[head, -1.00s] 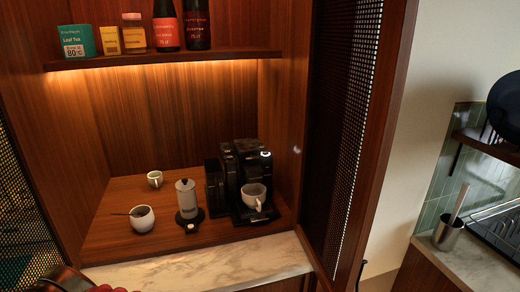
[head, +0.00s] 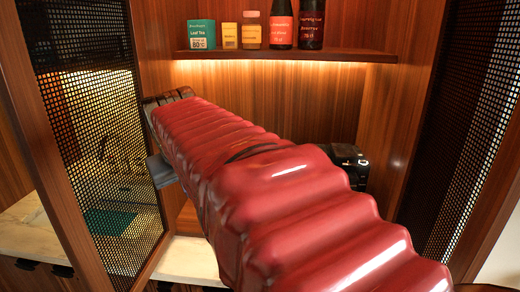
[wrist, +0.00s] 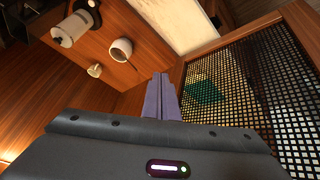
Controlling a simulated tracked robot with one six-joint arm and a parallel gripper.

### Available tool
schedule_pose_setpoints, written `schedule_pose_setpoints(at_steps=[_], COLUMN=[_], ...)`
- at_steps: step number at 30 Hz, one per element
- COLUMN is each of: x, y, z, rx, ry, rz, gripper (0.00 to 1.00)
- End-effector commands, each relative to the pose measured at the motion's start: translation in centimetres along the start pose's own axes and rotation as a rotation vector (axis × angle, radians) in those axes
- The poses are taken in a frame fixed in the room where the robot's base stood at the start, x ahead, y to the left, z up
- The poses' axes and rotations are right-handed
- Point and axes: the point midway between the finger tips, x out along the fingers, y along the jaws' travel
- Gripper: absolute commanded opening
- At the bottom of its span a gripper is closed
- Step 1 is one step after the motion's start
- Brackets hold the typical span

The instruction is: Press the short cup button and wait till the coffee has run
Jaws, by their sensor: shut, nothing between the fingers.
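The black coffee machine (head: 350,160) shows only as a top corner behind my red arm in the head view. Its buttons and the cup under its spout are hidden there. In the wrist view my gripper (wrist: 160,90) is shut and empty, its two purple fingers side by side. It is near the perforated panel at the niche's side, apart from the machine. The machine's front cannot be made out in the wrist view, so I cannot tell whether coffee is running.
The wrist view shows a white bowl with a spoon (wrist: 121,50), a small cup (wrist: 94,70) and a grey-white canister (wrist: 70,30) on the wooden counter. A perforated panel (wrist: 265,85) stands close by. Bottles and boxes (head: 250,35) stand on the shelf (head: 340,56).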

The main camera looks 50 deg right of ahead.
Motion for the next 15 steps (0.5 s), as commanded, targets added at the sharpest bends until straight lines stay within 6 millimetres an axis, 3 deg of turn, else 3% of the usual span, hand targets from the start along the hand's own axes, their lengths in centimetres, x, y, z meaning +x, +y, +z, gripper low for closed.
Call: schedule_pose_setpoints(at_steps=[6,15], x=[1.3,2.8], y=[8.0,20.0], z=[-4.2,-7.3], rx=[0.081,0.186], ry=[-0.017,-0.048], rz=[0.113,0.264], gripper=[0.0,0.0])
